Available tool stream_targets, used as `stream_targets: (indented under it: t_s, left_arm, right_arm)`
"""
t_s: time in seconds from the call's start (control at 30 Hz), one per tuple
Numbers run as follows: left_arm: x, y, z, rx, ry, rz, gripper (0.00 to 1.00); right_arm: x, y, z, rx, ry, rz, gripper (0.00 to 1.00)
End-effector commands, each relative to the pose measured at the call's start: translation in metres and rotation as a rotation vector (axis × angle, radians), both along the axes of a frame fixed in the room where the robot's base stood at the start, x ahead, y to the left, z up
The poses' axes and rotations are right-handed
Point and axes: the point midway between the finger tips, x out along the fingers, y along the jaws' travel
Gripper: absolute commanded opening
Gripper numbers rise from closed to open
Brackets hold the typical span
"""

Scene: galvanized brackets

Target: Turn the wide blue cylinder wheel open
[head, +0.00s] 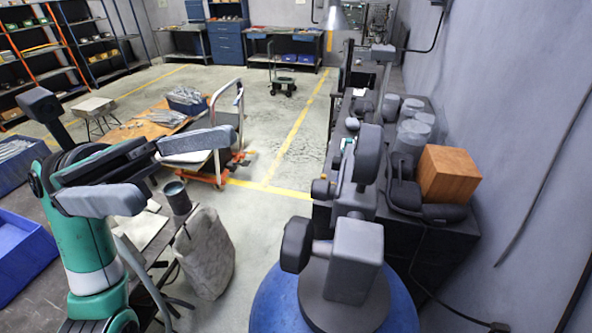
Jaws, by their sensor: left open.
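The wide blue cylinder (268,306) stands at the bottom centre, cut off by the lower edge. A grey valve block (355,258) sits on its round grey top. A dark wheel (297,245) sticks out from the block's left side on a short stem. How far the wheel is turned cannot be told. My left gripper (190,167), on a green and white arm, is at the left. Its two grey fingers are wide apart and empty, pointing right, well left of the wheel and not touching it. My right gripper is not in view.
Another dark grey valve-like fitting (367,153) stands just behind the block. A dark bench (445,245) at the right holds a wooden block (448,174) and grey cylinders. A grey sack (205,252) and a cart (222,165) stand left of the blue cylinder. Floor between is clear.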

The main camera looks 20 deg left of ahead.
Motion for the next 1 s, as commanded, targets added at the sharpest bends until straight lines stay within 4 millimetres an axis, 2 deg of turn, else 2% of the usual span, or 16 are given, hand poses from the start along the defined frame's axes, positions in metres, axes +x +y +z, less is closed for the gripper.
stream_targets:
  t_s: [0.03, 0.1, 0.2, 0.33, 0.47, 0.57, 0.83, 1.0]
  left_arm:
    - [0.01, 0.007, -0.041, 0.11, 0.017, 0.036, 0.99]
    - [0.017, 0.015, -0.076, 0.235, 0.04, 0.063, 0.99]
    - [0.021, 0.024, -0.103, 0.334, 0.065, 0.076, 0.99]
    - [0.021, 0.025, -0.107, 0.361, 0.071, 0.076, 0.99]
    - [0.022, 0.017, -0.106, 0.359, 0.07, 0.074, 0.99]
    - [0.023, 0.001, -0.105, 0.358, 0.069, 0.072, 0.99]
    - [0.03, -0.059, -0.104, 0.358, 0.069, 0.069, 0.99]
    - [0.033, -0.084, -0.105, 0.357, 0.07, 0.072, 0.99]
  right_arm:
    - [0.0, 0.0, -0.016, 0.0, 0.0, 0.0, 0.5]
    - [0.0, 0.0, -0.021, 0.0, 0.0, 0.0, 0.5]
    - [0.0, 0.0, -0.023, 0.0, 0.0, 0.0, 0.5]
    - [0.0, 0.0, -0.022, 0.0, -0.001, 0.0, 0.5]
    - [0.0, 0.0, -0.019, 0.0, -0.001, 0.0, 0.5]
    - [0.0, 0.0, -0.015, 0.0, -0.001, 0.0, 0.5]
    - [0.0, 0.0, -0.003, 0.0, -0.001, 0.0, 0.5]
    - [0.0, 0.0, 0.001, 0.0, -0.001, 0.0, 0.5]
